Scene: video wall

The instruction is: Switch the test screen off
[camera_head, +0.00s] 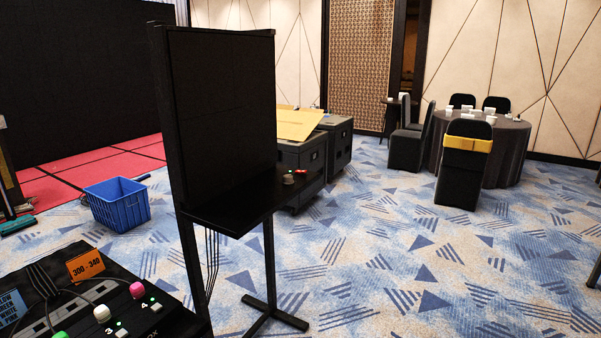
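A tall black screen panel (222,105) stands on a dark frame in the middle of the head view, its face plain and dark. A black shelf (232,212) juts out below it. On the shelf's right end sit a small grey knob-like piece (289,179) and a small red piece (302,171); they are too small to read. A black control box (165,318) at the lower left carries a pink knob (137,290), a white knob (101,313) and a green knob (61,334), with small green lights. Neither of my grippers is in view.
An orange card (86,266) reads "300 - 340" by the box. A blue crate (118,206) stands on the floor. Black cases (302,157) stand behind the screen. A round table (510,145) with chairs is at the back right. The carpet (400,260) right of the stand is mostly clear.

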